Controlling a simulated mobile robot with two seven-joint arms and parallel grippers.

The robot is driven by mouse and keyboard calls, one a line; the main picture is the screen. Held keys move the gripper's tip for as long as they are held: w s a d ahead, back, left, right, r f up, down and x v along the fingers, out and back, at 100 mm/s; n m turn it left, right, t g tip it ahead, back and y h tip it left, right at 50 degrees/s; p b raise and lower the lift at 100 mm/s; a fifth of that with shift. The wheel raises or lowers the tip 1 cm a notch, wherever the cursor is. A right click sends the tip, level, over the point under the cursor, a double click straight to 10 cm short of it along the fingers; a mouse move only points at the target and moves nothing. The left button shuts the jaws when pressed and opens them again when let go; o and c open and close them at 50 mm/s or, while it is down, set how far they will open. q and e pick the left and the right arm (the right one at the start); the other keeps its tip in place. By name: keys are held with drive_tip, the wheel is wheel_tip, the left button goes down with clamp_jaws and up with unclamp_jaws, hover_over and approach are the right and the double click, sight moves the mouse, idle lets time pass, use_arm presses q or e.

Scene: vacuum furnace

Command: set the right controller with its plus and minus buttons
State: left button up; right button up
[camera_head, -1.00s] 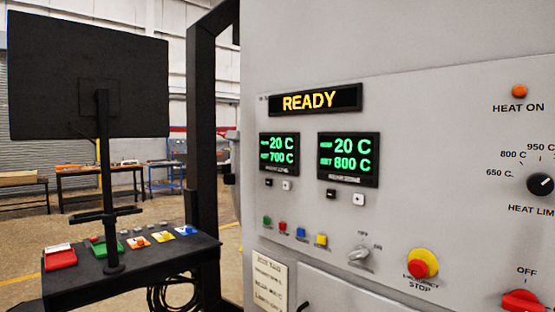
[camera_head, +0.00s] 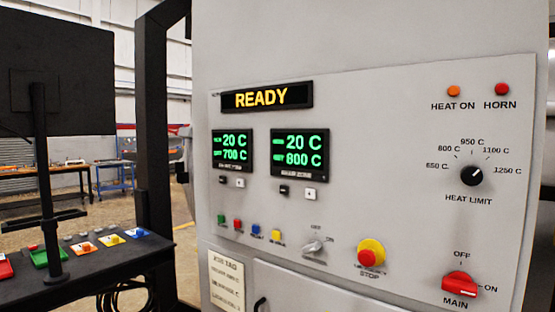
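The right controller (camera_head: 300,153) is on the grey furnace panel, with green digits that read 20 C above and 800 C below. Its dark minus button (camera_head: 284,190) and white plus button (camera_head: 310,194) sit just under it. The left controller (camera_head: 233,150) beside it reads 20 C and 700 C, with its own dark button (camera_head: 222,180) and white button (camera_head: 240,183) below. A display (camera_head: 267,97) above them reads READY in yellow. Neither of my grippers is in view.
Small coloured buttons (camera_head: 237,224), a selector switch (camera_head: 313,246) and a yellow-and-red emergency stop (camera_head: 371,252) lie lower on the panel. The heat limit knob (camera_head: 473,175) and red main switch (camera_head: 459,284) are at right. A black stand with a monitor (camera_head: 60,80) is at left.

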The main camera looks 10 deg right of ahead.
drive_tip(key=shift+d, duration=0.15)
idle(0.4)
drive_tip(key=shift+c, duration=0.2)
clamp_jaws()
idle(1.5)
